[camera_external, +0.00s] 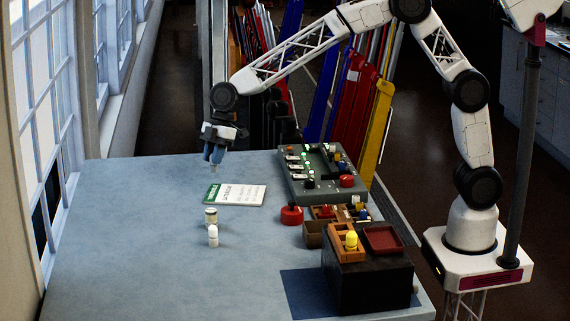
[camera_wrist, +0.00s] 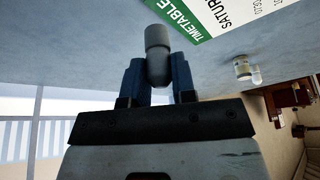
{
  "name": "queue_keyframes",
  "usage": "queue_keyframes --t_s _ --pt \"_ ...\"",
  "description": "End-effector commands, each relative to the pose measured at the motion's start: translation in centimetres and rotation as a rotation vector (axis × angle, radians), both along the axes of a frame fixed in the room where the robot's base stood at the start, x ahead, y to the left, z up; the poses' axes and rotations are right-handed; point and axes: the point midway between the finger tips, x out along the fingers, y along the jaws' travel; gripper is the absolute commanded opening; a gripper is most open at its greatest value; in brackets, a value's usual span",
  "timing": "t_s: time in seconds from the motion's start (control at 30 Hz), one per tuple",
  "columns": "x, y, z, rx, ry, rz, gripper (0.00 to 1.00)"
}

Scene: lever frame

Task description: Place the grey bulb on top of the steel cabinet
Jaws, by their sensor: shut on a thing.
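My gripper (camera_external: 213,157) is over the far left part of the blue-grey table and points down. It is shut on the grey bulb, which shows between the blue fingers in the wrist view (camera_wrist: 157,46); in the external view it is a small tip below the fingers. The bulb appears held above the table, but the exact gap is hard to tell. A dark box-shaped cabinet (camera_external: 375,285), likely the steel cabinet, stands at the table's front right, far from my gripper.
A green-and-white timetable (camera_external: 236,194) lies right of my gripper. A lever panel (camera_external: 318,173), a red round thing (camera_external: 292,215) and small wooden boxes (camera_external: 313,237) line the right side. The table's left part is clear.

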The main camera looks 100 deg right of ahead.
Motion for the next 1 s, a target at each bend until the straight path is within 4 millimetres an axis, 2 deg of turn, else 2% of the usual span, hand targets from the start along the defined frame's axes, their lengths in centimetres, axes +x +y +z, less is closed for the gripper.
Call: queue_keyframes --t_s 0.57,0.77,1.0 --pt "0.5 -0.4 -0.1 0.000 -0.001 -0.009 0.00" --pt "2.2 -0.4 -0.3 0.000 -0.001 -0.008 0.00" --pt "5.0 -0.5 -0.5 0.001 -0.001 -0.008 0.00"
